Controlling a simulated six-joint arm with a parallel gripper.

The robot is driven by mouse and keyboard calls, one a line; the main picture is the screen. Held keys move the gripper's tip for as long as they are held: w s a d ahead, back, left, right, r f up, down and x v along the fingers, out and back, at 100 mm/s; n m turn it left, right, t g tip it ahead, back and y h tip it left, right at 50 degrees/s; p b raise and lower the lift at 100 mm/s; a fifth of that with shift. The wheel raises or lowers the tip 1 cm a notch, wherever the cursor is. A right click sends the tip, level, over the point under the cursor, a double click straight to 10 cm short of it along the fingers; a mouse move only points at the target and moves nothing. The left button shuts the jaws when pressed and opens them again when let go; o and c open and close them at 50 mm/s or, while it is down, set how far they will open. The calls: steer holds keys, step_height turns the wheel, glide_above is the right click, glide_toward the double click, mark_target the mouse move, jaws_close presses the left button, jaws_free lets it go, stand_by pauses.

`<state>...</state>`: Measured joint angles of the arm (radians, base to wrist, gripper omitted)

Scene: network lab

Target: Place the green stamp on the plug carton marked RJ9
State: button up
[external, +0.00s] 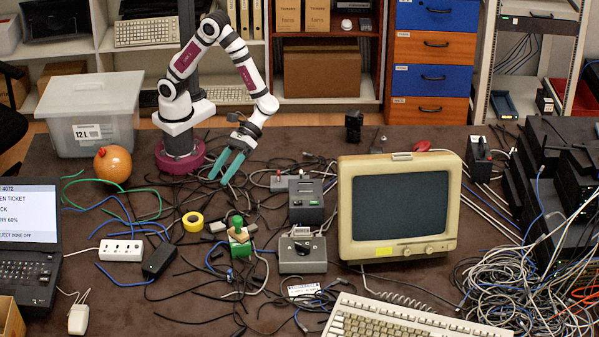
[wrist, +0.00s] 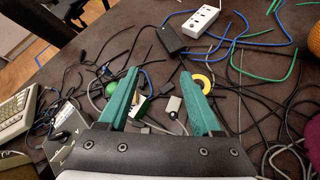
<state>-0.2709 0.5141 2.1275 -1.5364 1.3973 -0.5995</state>
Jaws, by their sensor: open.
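A green stamp (external: 237,222) with a round knob stands upright in the external view, left of the grey switch box. Directly under it is a small pale carton (external: 240,240) with green on it; the stamp appears to rest on its top. Any RJ9 marking is too small to read. My gripper (external: 219,181) is open and empty, with teal fingers pointing down, behind and above the stamp. In the wrist view the open fingers (wrist: 160,76) partly hide the green knob (wrist: 110,89) beside the left finger, and part of the pale carton (wrist: 141,108) shows between them.
Yellow tape (external: 193,221) lies left of the carton. A grey switch box (external: 303,254) and a beige monitor (external: 398,258) stand to the right. A black adapter (external: 159,260) and white power strip (external: 121,250) lie left. Loose cables cover much of the table.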

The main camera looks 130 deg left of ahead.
steer(key=s+r+m+g+y, duration=0.3)
steer(key=s+m, duration=0.4)
steer(key=s, duration=0.1)
steer(key=s+a+r+m+t+y, duration=0.1)
steer(key=s+a+r+m+y, duration=0.2)
steer(key=s+a+m+y, duration=0.7)
steer(key=s+a+m, duration=0.3)
steer(key=shift+a+m+t+y, duration=0.3)
steer(key=shift+a+m+t, duration=0.05)
steer(key=shift+m+t, duration=0.05)
